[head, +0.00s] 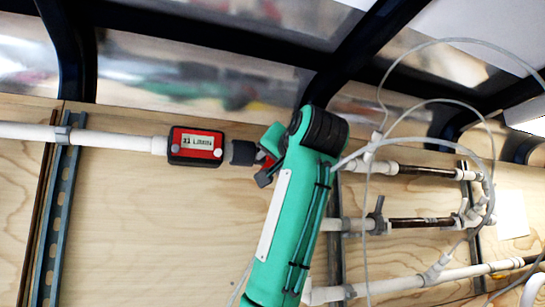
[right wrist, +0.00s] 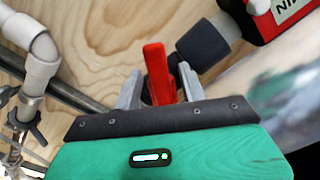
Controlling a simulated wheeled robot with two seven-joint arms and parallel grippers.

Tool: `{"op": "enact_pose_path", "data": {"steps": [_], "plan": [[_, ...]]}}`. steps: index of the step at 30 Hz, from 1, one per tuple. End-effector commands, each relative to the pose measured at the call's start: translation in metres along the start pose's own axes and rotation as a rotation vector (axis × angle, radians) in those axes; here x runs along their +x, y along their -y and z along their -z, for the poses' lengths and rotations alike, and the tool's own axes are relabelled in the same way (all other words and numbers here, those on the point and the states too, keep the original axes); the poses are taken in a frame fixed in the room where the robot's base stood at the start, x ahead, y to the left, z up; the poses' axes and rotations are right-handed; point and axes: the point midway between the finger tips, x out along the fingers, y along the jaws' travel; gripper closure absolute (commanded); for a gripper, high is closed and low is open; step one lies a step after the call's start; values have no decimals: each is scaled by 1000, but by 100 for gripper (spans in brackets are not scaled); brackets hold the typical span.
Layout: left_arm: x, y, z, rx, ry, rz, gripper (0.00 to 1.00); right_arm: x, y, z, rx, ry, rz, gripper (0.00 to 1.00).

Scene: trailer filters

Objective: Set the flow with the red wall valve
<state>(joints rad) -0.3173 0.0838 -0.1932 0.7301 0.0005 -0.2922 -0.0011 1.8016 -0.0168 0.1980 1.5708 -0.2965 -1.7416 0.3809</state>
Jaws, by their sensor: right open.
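The red wall valve's handle (right wrist: 157,72) stands up between the two grey fingers of my right gripper (right wrist: 160,78) in the right wrist view. The fingers are open, one on each side of the handle; I cannot tell whether either touches it. In the head view my right gripper (head: 268,174) is at the valve, and only a small red part of the handle (head: 261,157) shows. My green arm hides the rest of the valve. My left gripper is not in view.
A red and black flow meter (head: 196,146) sits on the white pipe (head: 120,140) left of the valve. A dark coupling (head: 243,152) lies between them. White pipes, small valves and loose grey tubes (head: 440,100) crowd the right side. The wooden wall (head: 150,230) below the meter is clear.

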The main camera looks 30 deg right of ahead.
Motion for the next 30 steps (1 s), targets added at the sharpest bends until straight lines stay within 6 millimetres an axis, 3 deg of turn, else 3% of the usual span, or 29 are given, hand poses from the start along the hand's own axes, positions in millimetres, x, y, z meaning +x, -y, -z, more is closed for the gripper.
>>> {"op": "enact_pose_path", "data": {"steps": [11, 18, 30], "plan": [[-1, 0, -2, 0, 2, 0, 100, 7, 0, 0, 0, -1, 0, 58], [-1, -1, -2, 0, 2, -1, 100, 7, 0, 0, 0, 0, 0, 100], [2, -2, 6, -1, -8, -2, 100, 7, -3, 1, -47, -1, -1, 100]]}}
